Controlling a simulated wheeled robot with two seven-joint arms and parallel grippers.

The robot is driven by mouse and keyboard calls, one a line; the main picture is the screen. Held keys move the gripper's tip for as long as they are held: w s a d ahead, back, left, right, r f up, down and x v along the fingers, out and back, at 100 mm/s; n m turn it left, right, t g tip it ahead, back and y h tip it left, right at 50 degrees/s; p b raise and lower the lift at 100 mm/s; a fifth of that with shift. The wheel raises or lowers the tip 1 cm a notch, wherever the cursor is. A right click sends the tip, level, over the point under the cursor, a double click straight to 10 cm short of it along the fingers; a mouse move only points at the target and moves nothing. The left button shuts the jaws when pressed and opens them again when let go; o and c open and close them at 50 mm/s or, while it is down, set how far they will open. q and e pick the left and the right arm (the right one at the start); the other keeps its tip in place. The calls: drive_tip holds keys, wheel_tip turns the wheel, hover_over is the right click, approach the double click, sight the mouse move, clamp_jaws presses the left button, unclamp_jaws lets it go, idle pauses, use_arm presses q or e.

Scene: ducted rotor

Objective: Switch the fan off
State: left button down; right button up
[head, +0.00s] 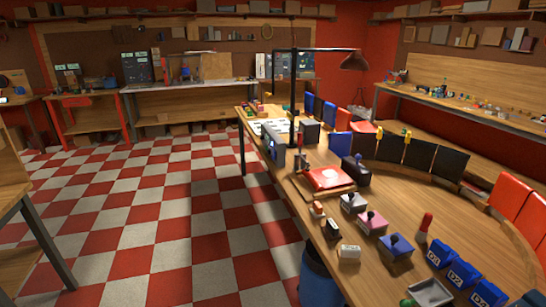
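I cannot clearly make out a fan in the head view. A grey upright unit (278,150) stands at the left edge of the long wooden table; it is too small to tell whether it is the fan or whether anything turns. Several small switch-like boxes stand along the table's near left edge: one orange and white (317,209), one dark and white (332,230) and one white (349,253). I cannot tell their positions or which belongs to a fan. Neither of my grippers is in view.
The wooden table (440,235) also bears a red device on a board (328,178), boxes with dark knobs, a grey box (354,202), a pink one (371,222) and a blue one (396,246), and a desk lamp (353,61). The checkered floor (165,225) to the left is clear.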

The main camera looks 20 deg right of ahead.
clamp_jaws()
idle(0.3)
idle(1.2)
